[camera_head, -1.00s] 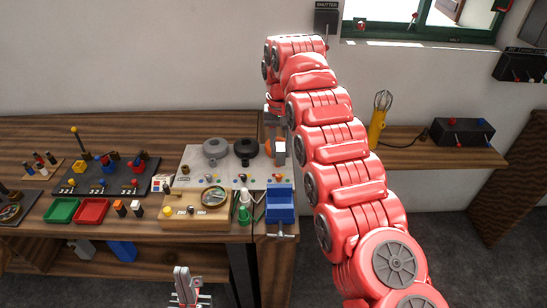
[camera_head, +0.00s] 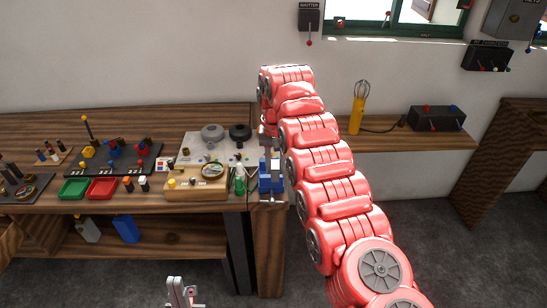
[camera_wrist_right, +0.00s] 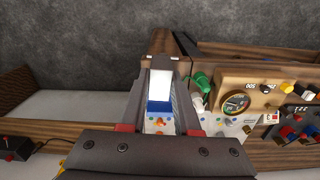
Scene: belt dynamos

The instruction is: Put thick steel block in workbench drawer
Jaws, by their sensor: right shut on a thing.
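My right gripper (camera_wrist_right: 163,75) is shut on a pale block (camera_wrist_right: 160,85), which looks like the thick steel block. In the head view this gripper (camera_head: 268,146) points down over the right end of the workbench (camera_head: 100,204), just above or at the blue vise (camera_head: 271,181). The vise also shows between the fingers in the wrist view (camera_wrist_right: 158,107); I cannot tell whether the block touches it. My left gripper (camera_head: 183,290) is low at the bottom of the head view, away from the bench; its jaw opening is unclear. I cannot make out a workbench drawer.
Floor in front is clear.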

